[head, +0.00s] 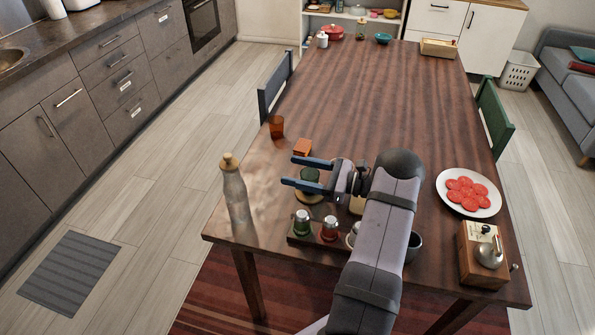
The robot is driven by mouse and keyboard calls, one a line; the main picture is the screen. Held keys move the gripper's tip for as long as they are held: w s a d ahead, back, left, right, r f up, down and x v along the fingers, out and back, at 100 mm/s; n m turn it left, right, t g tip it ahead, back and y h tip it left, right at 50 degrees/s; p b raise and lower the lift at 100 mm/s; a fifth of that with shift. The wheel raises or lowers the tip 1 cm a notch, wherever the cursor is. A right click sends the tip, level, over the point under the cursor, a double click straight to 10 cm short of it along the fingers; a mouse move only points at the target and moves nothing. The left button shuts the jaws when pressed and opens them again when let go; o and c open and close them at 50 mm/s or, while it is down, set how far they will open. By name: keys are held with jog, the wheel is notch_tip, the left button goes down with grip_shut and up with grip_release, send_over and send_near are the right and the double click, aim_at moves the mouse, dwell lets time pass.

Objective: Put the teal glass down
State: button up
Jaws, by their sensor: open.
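A dark green-teal glass (310,175) stands near the front of the wooden table, upright as far as I can see. It appears to rest on a round tan coaster (306,197), partly covered by my gripper. My gripper (290,171) is open, its two blue fingers pointing left. The glass shows between the fingers, one finger on the far side and one on the near side. I cannot tell whether either finger touches it.
A tall bottle (235,190) is at the left edge. A plate of tomato slices (440,186) and grinder (485,255) are right. The table's middle is clear.

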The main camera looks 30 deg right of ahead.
jog(key=shift+r, duration=0.2)
jog(key=b+v, duration=0.2)
jog(key=v, duration=1)
